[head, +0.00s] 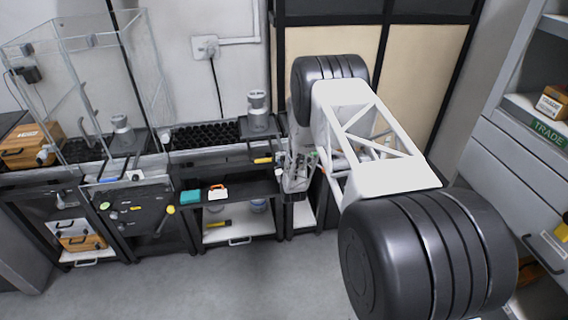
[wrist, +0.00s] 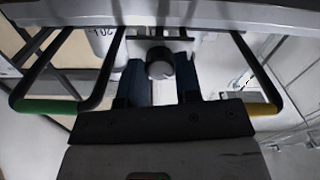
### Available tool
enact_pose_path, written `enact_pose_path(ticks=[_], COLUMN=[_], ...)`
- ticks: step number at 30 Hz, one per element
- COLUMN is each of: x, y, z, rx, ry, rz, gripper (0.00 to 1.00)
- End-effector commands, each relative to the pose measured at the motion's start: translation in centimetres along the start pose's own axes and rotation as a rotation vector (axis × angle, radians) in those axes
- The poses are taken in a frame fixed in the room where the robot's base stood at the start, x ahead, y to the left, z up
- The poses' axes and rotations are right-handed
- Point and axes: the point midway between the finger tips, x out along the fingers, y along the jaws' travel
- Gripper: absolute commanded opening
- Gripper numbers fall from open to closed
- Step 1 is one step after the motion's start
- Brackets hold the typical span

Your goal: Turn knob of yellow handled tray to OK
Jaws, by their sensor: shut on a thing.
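The knob (wrist: 160,65), dark with a paler round face, sits between the two blue-grey fingers of my gripper (wrist: 161,76) in the wrist view. The fingers are shut on its sides. A black handle with a yellow section (wrist: 262,108) is at the right of the knob, and one with a green section (wrist: 45,106) is at the left. In the head view the yellow handle part (head: 263,160) shows just left of my wrist. My arm hides the knob there. I cannot read any OK mark or the knob's setting.
A grey scale-like device (head: 258,112) stands above the yellow handle, beside a black cell tray (head: 205,134). A glass tank (head: 85,85) is at the left. The floor in front is clear.

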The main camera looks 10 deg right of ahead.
Motion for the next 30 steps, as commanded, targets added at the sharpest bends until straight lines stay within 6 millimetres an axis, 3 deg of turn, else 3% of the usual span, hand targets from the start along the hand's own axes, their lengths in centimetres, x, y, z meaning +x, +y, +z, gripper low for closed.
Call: enact_pose_path(ticks=[20, 21, 24, 26, 30], x=[-0.03, -0.03, -0.03, -0.02, -0.01], y=[0.01, 0.01, 0.01, 0.0, 0.0], z=[0.04, 0.04, 0.04, 0.03, 0.01], rx=[-0.088, -0.088, -0.087, -0.087, -0.087], ry=[-0.001, -0.001, -0.001, 0.0, 0.0], rz=[0.0, 0.0, 0.0, 0.0, 0.0], gripper=[0.06, 0.35, 0.5, 0.56, 0.56])
